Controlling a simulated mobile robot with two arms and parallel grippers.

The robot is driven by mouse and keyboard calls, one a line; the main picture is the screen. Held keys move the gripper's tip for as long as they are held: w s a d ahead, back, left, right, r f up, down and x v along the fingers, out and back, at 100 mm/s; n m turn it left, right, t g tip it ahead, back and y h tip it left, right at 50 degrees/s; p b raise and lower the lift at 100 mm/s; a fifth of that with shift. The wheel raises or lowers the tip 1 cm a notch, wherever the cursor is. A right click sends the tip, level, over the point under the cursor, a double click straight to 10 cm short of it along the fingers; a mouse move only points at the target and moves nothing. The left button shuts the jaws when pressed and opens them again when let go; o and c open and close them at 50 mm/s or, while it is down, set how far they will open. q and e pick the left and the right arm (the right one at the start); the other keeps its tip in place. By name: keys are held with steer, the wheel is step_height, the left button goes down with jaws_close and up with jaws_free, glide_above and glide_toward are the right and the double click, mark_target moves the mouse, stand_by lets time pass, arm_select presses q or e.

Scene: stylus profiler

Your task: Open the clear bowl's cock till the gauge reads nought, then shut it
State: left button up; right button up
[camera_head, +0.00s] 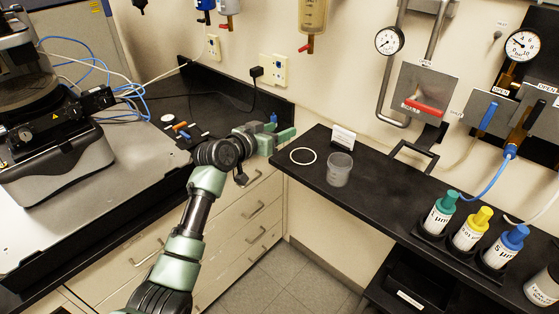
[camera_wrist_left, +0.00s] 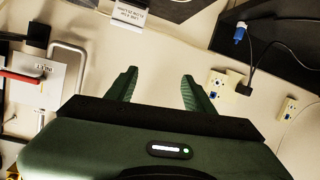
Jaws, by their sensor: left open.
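Bowls hang on the wall at the top edge, cut off by the frame: an amber see-through one (camera_head: 313,14) with a red cock (camera_head: 307,47), and a pale, cloudy one (camera_head: 228,7) with a red cock (camera_head: 225,26) beside a blue one (camera_head: 205,4). I cannot tell which is the clear bowl. A round gauge (camera_head: 389,40) is on the wall, with another (camera_head: 522,45) at right; their needles are too small to read surely. My left gripper (camera_head: 286,135) is open and empty, below and apart from the bowls. Its spread fingers show in the left wrist view (camera_wrist_left: 158,78).
The black shelf (camera_head: 330,199) holds a clear cup (camera_head: 340,170), a white ring (camera_head: 303,156) and capped bottles (camera_head: 471,229). A red-handled wall plate (camera_head: 428,90) is above it. A profiler (camera_head: 45,160) stands left. Wall sockets (camera_head: 273,70) have a plugged cord.

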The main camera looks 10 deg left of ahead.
arm_select(q)
step_height(320, 180, down, 9)
steer(key=s+g, duration=0.1)
steer(key=shift+s+r+n+y, duration=0.15)
steer(key=shift+s+n+y, duration=0.15)
steer(key=shift+y, duration=0.1)
arm_select(e)
steer(key=shift+s+d+f, duration=0.15)
steer(key=shift+s+f, duration=0.05)
steer(key=shift+s, duration=0.35)
